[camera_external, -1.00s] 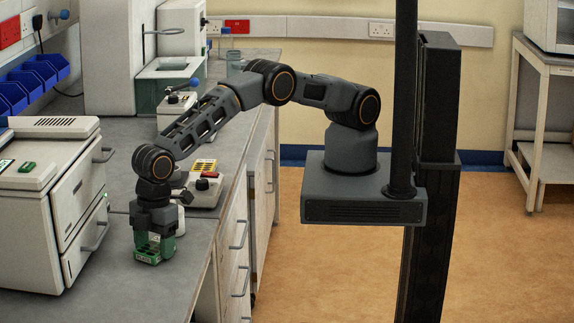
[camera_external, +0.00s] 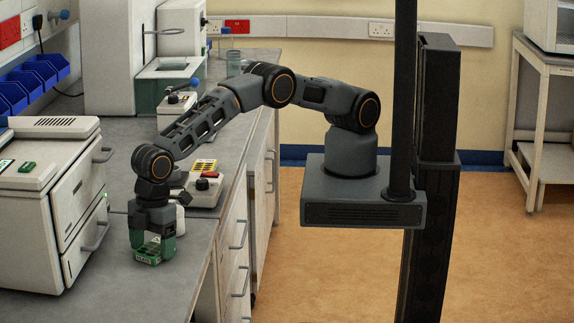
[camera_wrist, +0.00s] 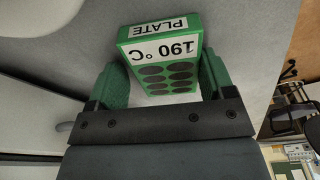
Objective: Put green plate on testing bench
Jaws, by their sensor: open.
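The green plate (camera_external: 147,257) is a small block on the grey bench top, beside the white machine at left. In the wrist view the plate (camera_wrist: 163,42) shows a white label reading "PLATE 190 °C" and several dark round wells. My gripper (camera_external: 152,247) points down over the plate, low above the bench. In the wrist view my gripper (camera_wrist: 163,80) is open, with a green finger on each side of the plate's near end. A small gap shows beside the plate, and I cannot tell whether either finger touches it. Which surface is the testing bench cannot be told.
The white machine (camera_external: 50,215) with drawer handles stands close left of my gripper. The front bench top (camera_external: 150,295) is clear. A white table (camera_external: 540,110) stands far right.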

